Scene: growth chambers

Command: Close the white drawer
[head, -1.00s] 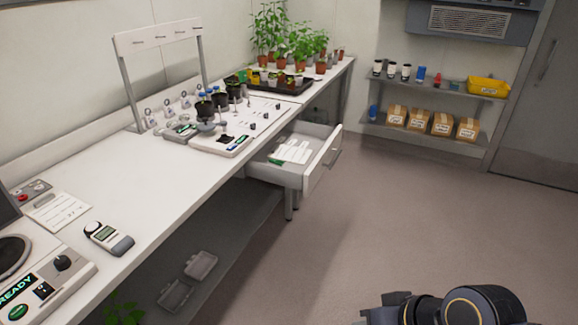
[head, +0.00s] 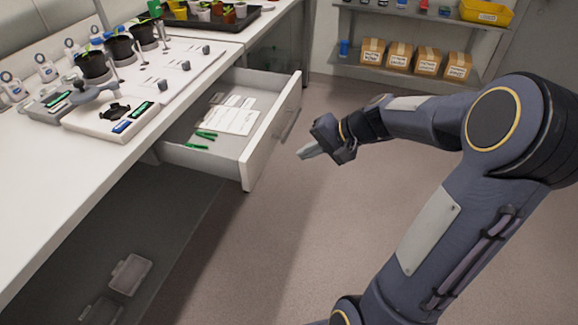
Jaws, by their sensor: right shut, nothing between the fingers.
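The white drawer (head: 262,150) stands open under the white bench, pulled out toward the right. Its front panel carries a bar handle (head: 290,122). Inside lie white labelled cards (head: 228,120) and green strips (head: 200,140). My right gripper (head: 306,153) is shut and empty. It appears just to the right of the drawer front, pointing left toward it, with a small gap showing between them. My left gripper is not in view.
The white bench (head: 60,185) runs along the left, with potted plants and instruments (head: 118,115) above the drawer. A lower shelf holds clear boxes (head: 130,274). A shelf with cardboard boxes (head: 398,56) stands at the back. The floor (head: 240,250) right of the bench is clear.

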